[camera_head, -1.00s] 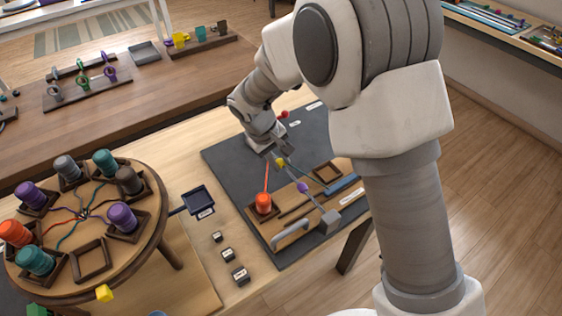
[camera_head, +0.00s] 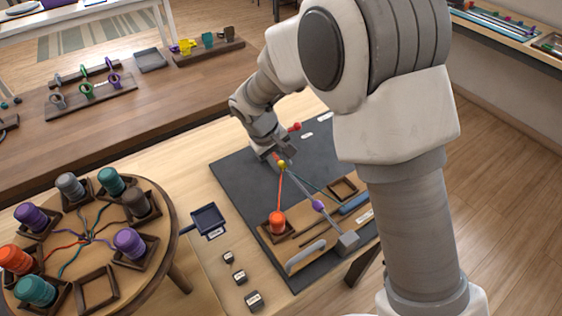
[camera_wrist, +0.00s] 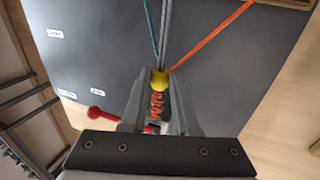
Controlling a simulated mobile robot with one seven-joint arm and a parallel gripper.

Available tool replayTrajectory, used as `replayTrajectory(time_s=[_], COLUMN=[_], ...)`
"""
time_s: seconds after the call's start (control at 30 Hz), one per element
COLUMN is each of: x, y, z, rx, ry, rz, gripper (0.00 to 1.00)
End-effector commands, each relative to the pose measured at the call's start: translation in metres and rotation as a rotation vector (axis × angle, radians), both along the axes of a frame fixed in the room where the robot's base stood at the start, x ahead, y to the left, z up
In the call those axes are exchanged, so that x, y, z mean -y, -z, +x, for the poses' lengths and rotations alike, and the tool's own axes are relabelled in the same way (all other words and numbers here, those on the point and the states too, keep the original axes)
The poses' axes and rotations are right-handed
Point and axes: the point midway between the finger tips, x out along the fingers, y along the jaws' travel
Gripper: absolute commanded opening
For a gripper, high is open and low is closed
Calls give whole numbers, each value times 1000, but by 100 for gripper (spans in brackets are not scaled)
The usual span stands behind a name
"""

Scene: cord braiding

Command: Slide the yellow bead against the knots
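The yellow bead (camera_wrist: 159,80) sits between the fingertips of my gripper (camera_wrist: 160,77) in the wrist view; both fingers appear closed on its sides. The orange-red knots (camera_wrist: 157,104) lie between the fingers, directly behind the bead, with little or no visible gap; contact cannot be told. In the head view the bead (camera_head: 282,165) is at the tip of my gripper (camera_head: 278,158). An orange cord (camera_wrist: 212,37) and a teal cord (camera_wrist: 153,30) fan out ahead of the bead, with a grey strand between them.
A purple bead (camera_head: 318,206) is further down the grey strand, towards a grey block (camera_head: 347,243). A red-knobbed peg (camera_wrist: 97,119) is beside my fingers. A round spool stand (camera_head: 160,235) is at left.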

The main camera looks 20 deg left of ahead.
Motion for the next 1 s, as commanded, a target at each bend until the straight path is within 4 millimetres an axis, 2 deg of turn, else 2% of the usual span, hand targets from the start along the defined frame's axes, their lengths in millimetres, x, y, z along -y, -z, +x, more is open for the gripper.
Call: replayTrajectory(time_s=[0.03,0.13,0.17,0.43,0.57,0.67,1.0], x=[0,0,0,0,-2,-6,-22], y=[-1,0,0,-1,-10,-26,-105], z=[0,0,0,0,-2,-6,-26], rx=[1,1,1,0,1,2,2], ry=[-1,0,0,0,0,-2,-1], rz=[1,1,1,0,1,1,3], gripper=[39,57,58,58,58,58,58])
